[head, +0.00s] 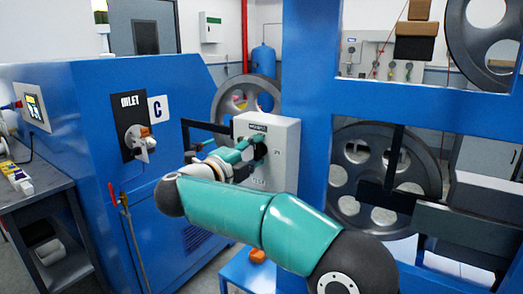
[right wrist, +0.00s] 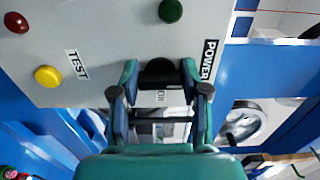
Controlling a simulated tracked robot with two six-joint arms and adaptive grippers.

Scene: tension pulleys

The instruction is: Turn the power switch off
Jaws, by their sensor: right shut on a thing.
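The power switch (right wrist: 160,70) is a black knob on a light grey control box (head: 284,165), beside a "POWER" label (right wrist: 210,60) in the right wrist view. My right gripper (right wrist: 160,80) is shut on the switch, one finger on each side of it. In the head view my right gripper (head: 256,150) is at the front face of the box, and it hides most of the knob. A small tag below the knob is partly covered, so I cannot tell the switch's setting surely. My left gripper is not in view.
The box face also carries a green button (right wrist: 171,10), a red button (right wrist: 17,22), a yellow button (right wrist: 47,76) and a "TEST" label (right wrist: 77,64). A blue machine (head: 90,90) stands left of the box. A blue frame (head: 305,90) with large wheels stands right.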

